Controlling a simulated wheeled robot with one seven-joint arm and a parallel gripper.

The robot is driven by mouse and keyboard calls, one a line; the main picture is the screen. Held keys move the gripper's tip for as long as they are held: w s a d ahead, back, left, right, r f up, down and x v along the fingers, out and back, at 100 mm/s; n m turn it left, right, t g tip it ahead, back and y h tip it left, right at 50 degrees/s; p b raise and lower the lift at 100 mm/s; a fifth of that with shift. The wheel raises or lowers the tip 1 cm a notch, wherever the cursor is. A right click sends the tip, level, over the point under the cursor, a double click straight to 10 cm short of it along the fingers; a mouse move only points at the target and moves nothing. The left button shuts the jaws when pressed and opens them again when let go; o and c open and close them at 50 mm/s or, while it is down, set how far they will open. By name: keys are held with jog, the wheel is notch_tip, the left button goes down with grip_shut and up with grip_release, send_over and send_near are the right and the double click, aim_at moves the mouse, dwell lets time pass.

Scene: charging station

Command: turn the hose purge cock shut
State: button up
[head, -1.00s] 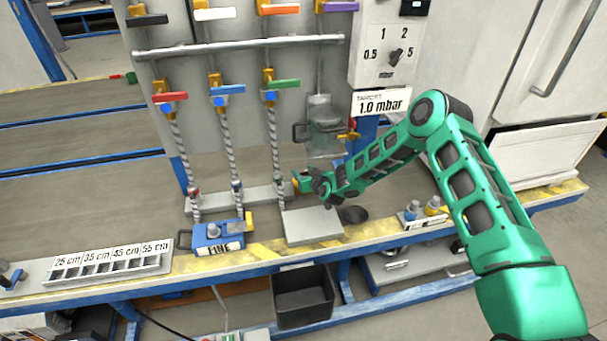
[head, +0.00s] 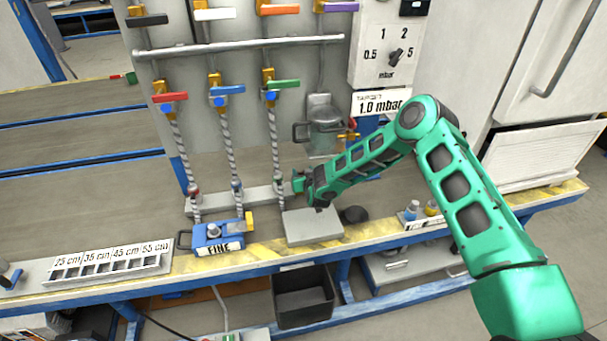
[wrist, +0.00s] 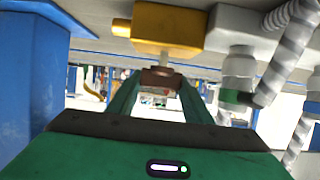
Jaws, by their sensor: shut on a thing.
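The purge cock shows in the wrist view as a yellow body (wrist: 172,30) with a short pale stem below it in the picture. My gripper (wrist: 158,80) is shut on the small brownish end piece of the cock, between its two green fingers. In the head view my gripper (head: 299,184) is at the right end of the grey hose rail (head: 262,197), and the cock there is mostly hidden behind it. The braided hose (head: 274,145) with the green-handled valve (head: 283,84) stands just left of the gripper. Its green-collared end (wrist: 236,97) is right of the cock in the wrist view.
A grey plate (head: 313,227) and a black round thing (head: 354,215) lie below my wrist. A blue box marked FINE (head: 218,238) is to the left.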

jog(key=shift+w+r, duration=0.15)
jog(key=shift+r, duration=0.05)
jog(key=o, duration=1)
jog(key=shift+o, duration=0.3)
jog(key=shift+f, duration=0.1)
jog(key=v, duration=1)
jog(key=shift+s+d, duration=0.2)
jog(key=shift+s, duration=0.15)
